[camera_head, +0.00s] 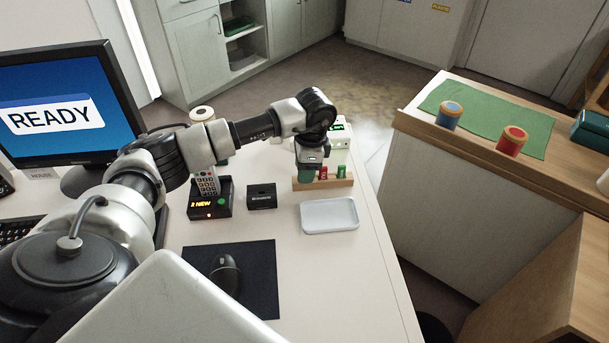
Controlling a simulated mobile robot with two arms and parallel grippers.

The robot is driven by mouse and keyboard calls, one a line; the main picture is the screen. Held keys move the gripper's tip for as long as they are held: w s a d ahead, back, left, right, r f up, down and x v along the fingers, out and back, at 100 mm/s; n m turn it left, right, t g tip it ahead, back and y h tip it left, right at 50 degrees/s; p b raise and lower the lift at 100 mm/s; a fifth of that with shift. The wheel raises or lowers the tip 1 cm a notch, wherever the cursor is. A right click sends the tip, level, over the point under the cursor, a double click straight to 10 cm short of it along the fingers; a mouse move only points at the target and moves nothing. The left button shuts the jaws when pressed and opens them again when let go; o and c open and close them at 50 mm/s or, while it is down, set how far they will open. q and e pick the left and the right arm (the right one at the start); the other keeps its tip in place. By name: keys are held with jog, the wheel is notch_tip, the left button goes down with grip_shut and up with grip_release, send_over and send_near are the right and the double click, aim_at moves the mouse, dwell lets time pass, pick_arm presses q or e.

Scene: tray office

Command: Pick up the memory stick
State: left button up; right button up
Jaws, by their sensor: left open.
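A low wooden holder (340,183) stands near the right edge of the desk with small upright pieces in it. A red piece (323,173) and a green piece (342,171) show in it. They may be memory sticks, but they are too small to tell. My left gripper (309,172) points down over the left part of the holder, close above it, and is open. A dark green thing (306,177) shows just under it; I cannot tell whether the fingers touch it. The fingers themselves are mostly hidden. My right gripper is not in view.
A white tray (329,228) lies in front of the holder. A black box (262,196) and a phone on its base (210,200) stand to the left. A white device (338,139) stands behind the gripper. A mouse (225,272) lies on a dark mat. The front right desk is clear.

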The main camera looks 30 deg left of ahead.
pick_arm(q)
jog(key=shift+f, duration=0.5)
grip_shut()
jog(key=shift+r, duration=0.2)
